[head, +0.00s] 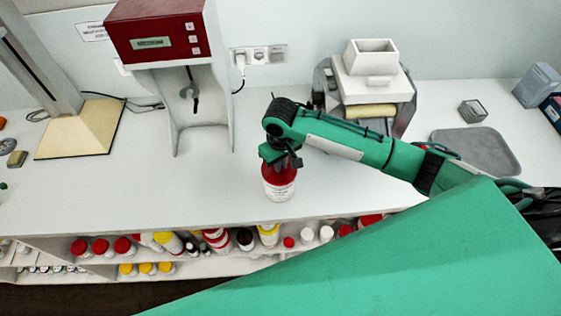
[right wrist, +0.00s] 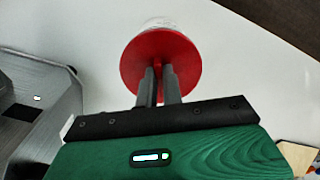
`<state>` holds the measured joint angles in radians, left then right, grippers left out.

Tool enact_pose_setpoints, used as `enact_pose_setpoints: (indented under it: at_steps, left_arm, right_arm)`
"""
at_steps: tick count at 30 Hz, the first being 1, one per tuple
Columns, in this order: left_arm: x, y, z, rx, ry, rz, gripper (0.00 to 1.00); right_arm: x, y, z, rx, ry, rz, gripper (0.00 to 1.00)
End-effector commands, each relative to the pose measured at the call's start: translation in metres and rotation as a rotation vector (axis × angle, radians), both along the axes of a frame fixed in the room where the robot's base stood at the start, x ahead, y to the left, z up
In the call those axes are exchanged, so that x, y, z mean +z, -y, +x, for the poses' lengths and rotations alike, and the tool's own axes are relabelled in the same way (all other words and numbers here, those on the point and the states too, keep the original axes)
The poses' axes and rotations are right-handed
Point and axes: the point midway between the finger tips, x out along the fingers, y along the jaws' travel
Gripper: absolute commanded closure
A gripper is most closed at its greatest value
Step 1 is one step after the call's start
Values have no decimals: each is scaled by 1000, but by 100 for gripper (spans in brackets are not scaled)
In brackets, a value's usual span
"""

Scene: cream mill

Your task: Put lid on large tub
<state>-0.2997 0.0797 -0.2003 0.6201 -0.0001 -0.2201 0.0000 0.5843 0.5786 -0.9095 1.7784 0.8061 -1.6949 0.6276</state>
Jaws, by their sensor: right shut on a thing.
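A large white tub (head: 279,193) with printing on its side stands upright near the front edge of the counter. A red lid (head: 279,174) is at its top; it also shows as a round red disc in the right wrist view (right wrist: 133,68), with a little of the white tub (right wrist: 160,25) showing beyond it. My right gripper (head: 283,160) points down from above. Its fingers (right wrist: 158,78) are shut on the middle of the lid. I cannot tell whether the lid is fully seated on the tub. My left gripper is out of view.
A red and white mixing machine (head: 200,90) stands at the back left, beside a tan-based stand (head: 80,132). A mill with a white hopper (head: 371,62) stands behind my right arm. A grey tray (head: 475,150) lies at the right. Shelves below hold several bottles (head: 101,247).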

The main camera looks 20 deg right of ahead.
Motion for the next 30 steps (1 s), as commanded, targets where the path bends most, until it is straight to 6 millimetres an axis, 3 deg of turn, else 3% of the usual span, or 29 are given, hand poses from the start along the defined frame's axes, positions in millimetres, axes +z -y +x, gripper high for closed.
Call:
enact_pose_setpoints:
  at_steps: [27,30]
  left_arm:
    - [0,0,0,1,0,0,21]
    - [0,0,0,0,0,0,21]
  right_arm:
    - [-3,0,0,0,1,0,100]
    - [-3,0,0,0,1,0,76]
